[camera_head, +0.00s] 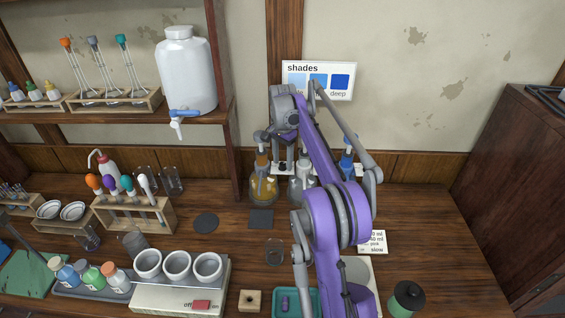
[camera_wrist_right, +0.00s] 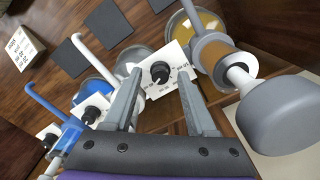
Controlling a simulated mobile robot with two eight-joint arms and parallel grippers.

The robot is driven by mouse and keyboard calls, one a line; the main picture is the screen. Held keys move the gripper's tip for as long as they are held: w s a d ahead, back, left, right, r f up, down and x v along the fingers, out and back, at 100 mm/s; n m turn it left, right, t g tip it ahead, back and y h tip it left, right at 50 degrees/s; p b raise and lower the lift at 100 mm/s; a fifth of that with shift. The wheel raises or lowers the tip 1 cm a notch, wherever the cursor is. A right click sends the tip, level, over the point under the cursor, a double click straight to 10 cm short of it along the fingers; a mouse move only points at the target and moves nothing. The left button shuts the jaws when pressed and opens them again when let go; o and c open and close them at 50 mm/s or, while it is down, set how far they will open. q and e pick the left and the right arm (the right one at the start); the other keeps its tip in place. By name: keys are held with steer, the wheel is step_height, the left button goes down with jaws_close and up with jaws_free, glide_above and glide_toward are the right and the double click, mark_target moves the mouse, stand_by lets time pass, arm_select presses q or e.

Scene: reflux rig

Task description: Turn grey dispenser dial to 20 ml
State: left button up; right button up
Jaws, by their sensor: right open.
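The grey dispenser (camera_head: 302,187) stands between the amber dispenser (camera_head: 263,186) and the blue dispenser (camera_head: 349,160), partly behind my right arm. In the right wrist view, my right gripper (camera_wrist_right: 160,73) is open and empty. A black dial (camera_wrist_right: 160,72) on a white plate shows between its fingertips; this plate adjoins the amber dispenser's orange collar (camera_wrist_right: 212,54). Another dial (camera_wrist_right: 92,114), left of the left finger, seems to belong to the grey dispenser (camera_wrist_right: 132,60), whose collar that finger hides. A third dial (camera_wrist_right: 51,140) is by the blue dispenser (camera_wrist_right: 92,92). I cannot read the settings.
A large grey plunger top (camera_wrist_right: 285,115) is close on the right in the wrist view. A printed card (camera_head: 372,241) stands on the bench, right of my arm. A shades chart (camera_head: 318,80) hangs behind. Dark square mats (camera_head: 261,218) lie in front of the dispensers.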

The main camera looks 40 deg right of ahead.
steer(key=shift+f, duration=0.3)
jaws_close()
